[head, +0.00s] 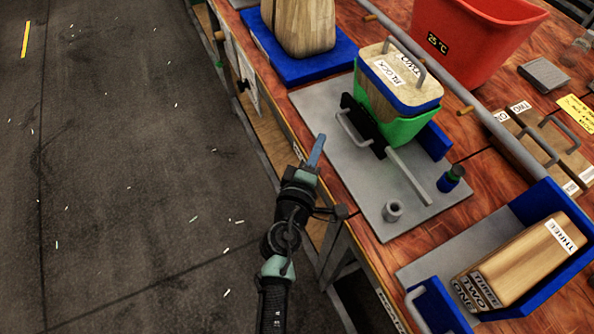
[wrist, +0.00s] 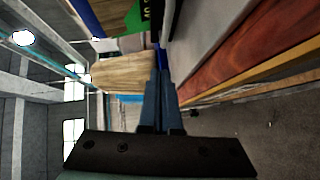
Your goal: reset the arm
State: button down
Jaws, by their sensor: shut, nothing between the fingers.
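My gripper (head: 318,150) is at the front edge of the wooden workbench (head: 366,213) in the head view, beside the grey plate of the middle press. Its blue fingers point away from me, up the picture. In the wrist view the two fingers of my gripper (wrist: 160,75) lie together with nothing between them. My arm runs down from it to the bottom of the head view, over the dark floor.
The middle press carries a green holder (head: 405,128) with a wooden block labelled TWO (head: 386,72). A blue-framed press with a block marked THREE (head: 525,262) stands lower right. A red bin (head: 480,35) is at the back. The floor (head: 120,180) on the left is free of large objects.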

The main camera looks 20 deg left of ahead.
jog(key=s+d, duration=0.1)
jog(key=s, duration=0.6)
jog(key=shift+s+d+r+b, duration=0.25)
jog(key=shift+s+r+b, duration=0.1)
jog(key=shift+b, duration=0.1)
